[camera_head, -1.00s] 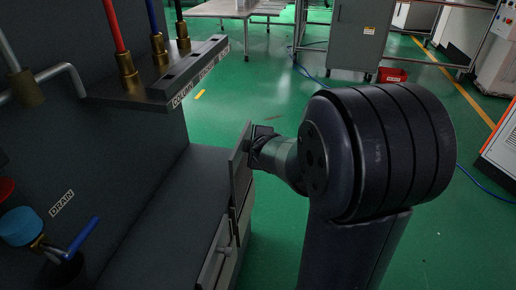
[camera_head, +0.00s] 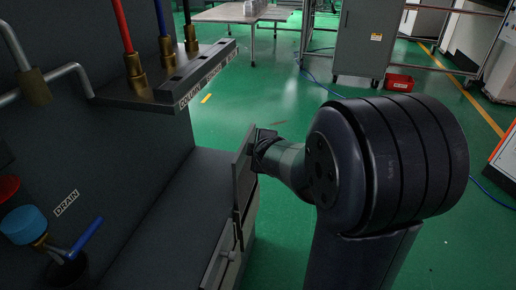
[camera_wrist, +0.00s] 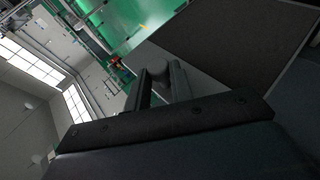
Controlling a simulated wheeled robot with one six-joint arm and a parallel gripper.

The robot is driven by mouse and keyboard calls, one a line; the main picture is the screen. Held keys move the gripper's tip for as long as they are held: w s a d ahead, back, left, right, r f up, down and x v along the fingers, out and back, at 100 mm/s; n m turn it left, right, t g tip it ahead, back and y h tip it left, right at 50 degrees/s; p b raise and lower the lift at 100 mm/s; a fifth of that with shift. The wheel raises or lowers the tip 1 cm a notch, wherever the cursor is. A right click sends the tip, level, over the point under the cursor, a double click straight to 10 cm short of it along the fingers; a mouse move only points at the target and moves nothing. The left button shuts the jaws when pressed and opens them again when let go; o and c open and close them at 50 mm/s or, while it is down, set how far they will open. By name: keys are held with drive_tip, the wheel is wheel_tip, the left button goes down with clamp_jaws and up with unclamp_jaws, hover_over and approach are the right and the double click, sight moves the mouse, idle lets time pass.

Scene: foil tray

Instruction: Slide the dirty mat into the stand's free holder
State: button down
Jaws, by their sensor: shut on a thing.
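In the head view my gripper (camera_head: 264,148) reaches left to a thin dark upright panel (camera_head: 243,172) at the front edge of the grey machine; the contact is partly hidden by my wrist. In the wrist view my gripper (camera_wrist: 160,84) is shut on a grey round-ended piece (camera_wrist: 158,70), which looks like a handle or knob. Beside it a large dark flat surface with a lighter grey edge fills the upper right. I cannot make out a mat, a stand or a free holder as such in these frames.
The grey machine (camera_head: 165,215) has a ledge with pipes, a shelf (camera_head: 160,85) and a blue lever (camera_head: 85,238) at left. A bar handle (camera_head: 218,262) shows below the panel.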

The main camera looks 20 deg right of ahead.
drive_tip(key=shift+f, duration=0.1)
idle(0.3)
drive_tip(key=shift+f+b, duration=1.9)
drive_tip(key=shift+b, duration=0.05)
drive_tip(key=shift+f, duration=0.1)
wheel_tip(320, 180, down, 11)
drive_tip(key=b, duration=0.7)
drive_tip(key=shift+b, duration=0.35)
drive_tip(key=c, duration=1.2)
unclamp_jaws()
drive_tip(key=shift+o, duration=0.2)
